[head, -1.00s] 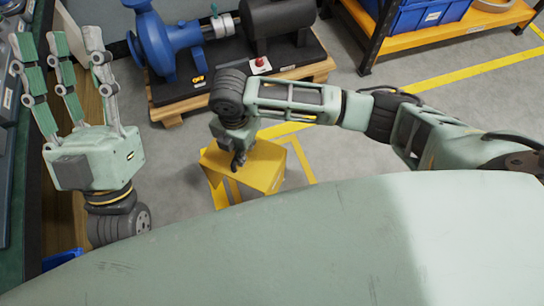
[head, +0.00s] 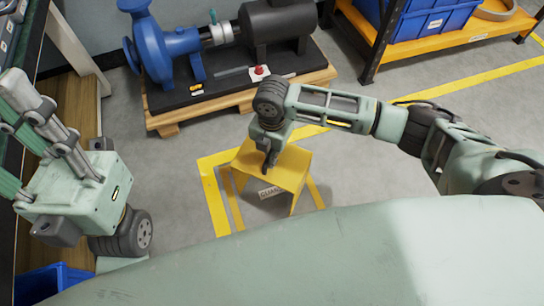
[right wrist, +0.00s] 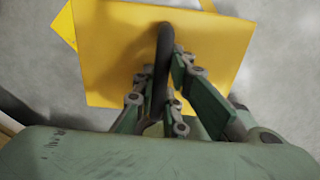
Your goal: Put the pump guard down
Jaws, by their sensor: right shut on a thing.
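The pump guard (head: 287,166) is a bent yellow sheet cover with a dark handle on top. My right gripper (head: 268,168) is shut on this handle, above the guard's top face. The right wrist view shows the fingers (right wrist: 163,105) around the black handle (right wrist: 165,45), with the yellow guard (right wrist: 115,60) beneath. The guard is over a yellow outlined floor spot (head: 212,200) with a partly covered label (head: 268,192). I cannot tell whether its lower edges touch the floor. My left gripper (head: 25,125) is at the left, open and empty, away from the guard.
A blue pump (head: 172,48) with a dark motor (head: 280,28) stands on a wooden pallet (head: 185,118) behind the guard. A shelf (head: 450,42) with blue bins (head: 430,18) is at the upper right. A blue bin (head: 60,282) is at the lower left. Grey floor right of the guard is clear.

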